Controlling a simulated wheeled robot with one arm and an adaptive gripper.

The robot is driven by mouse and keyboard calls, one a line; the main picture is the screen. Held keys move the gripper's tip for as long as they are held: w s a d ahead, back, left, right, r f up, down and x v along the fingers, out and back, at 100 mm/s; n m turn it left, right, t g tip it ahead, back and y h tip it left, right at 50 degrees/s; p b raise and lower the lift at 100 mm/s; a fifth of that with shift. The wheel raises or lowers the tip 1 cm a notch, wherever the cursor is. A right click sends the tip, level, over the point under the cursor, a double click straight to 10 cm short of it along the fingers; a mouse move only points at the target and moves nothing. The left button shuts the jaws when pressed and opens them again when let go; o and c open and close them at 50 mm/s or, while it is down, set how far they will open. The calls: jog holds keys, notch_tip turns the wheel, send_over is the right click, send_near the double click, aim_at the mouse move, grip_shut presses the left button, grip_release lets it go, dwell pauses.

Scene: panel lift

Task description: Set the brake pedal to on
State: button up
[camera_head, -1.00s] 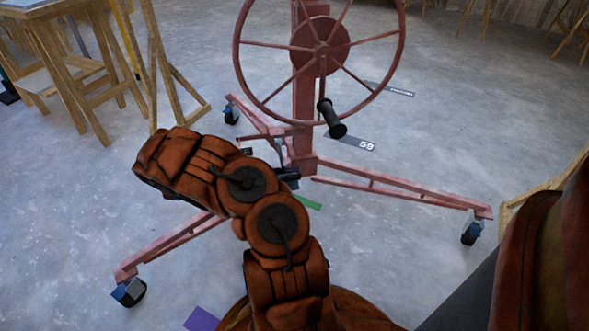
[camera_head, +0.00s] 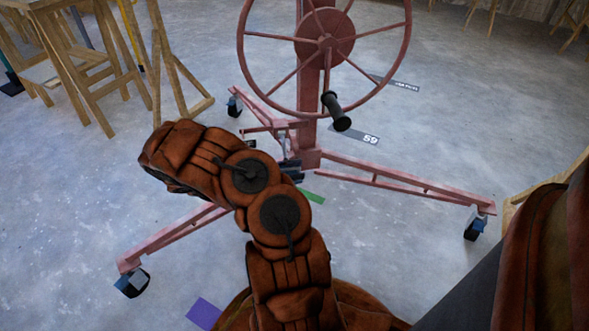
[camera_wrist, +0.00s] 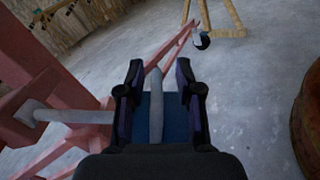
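The panel lift (camera_head: 308,110) stands ahead of me, a pink frame with a large spoked wheel (camera_head: 322,55) and splayed legs on casters. In the wrist view, my gripper (camera_wrist: 160,72) has its two dark fingers apart. A grey bar (camera_wrist: 155,105), possibly the brake pedal, lies between them, with blue showing on both sides. I cannot tell whether the fingers touch it. A second grey rod (camera_wrist: 65,116) extends from the pink frame (camera_wrist: 45,60) at left. In the head view my gripper (camera_head: 290,170) is low by the post, mostly hidden by my arm; no pedal is clearly visible there.
The wheel's black handle (camera_head: 336,111) hangs above and right of my gripper. A pink leg (camera_head: 400,182) runs right to a caster (camera_head: 474,228); another caster (camera_head: 132,283) is at front left. Wooden trestles (camera_head: 85,70) stand at back left. Concrete floor between is open.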

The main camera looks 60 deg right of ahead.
jog(key=shift+r, duration=0.1)
jog(key=v, duration=1.2)
dwell(0.8)
jog(key=s+a+r+m+t+y+p, duration=0.1)
jog(key=s+a+r+m+y+p, duration=0.15)
jog(key=r+p, duration=0.6)
jog(key=s+a+r+m+t+y+p, duration=0.1)
jog(key=s+a+r+p, duration=0.25)
jog(key=r, duration=1.05)
jog(key=s+a+r+m+t+y+p, duration=0.1)
jog(key=s+a+r+m+y+p, duration=0.1)
jog(key=r+p, duration=0.7)
jog(key=s+a+r+t+y+p, duration=0.3)
jog(key=s+a+r+t+p, duration=0.1)
jog(key=a+r+p, duration=0.7)
jog(key=s+a+r+n+t+y+p, duration=0.1)
jog(key=s+a+r+t+y+p, duration=0.2)
jog(key=s+a+r+p, duration=0.4)
jog(key=a+r+t+p, duration=0.1)
jog(key=a+r+p, duration=0.3)
jog(key=r, duration=0.6)
jog(key=shift+s+a+r+t+p, duration=0.15)
jog(key=shift+s+a+t+p, duration=0.2)
jog(key=shift+a, duration=0.95)
jog(key=shift+d, duration=0.15)
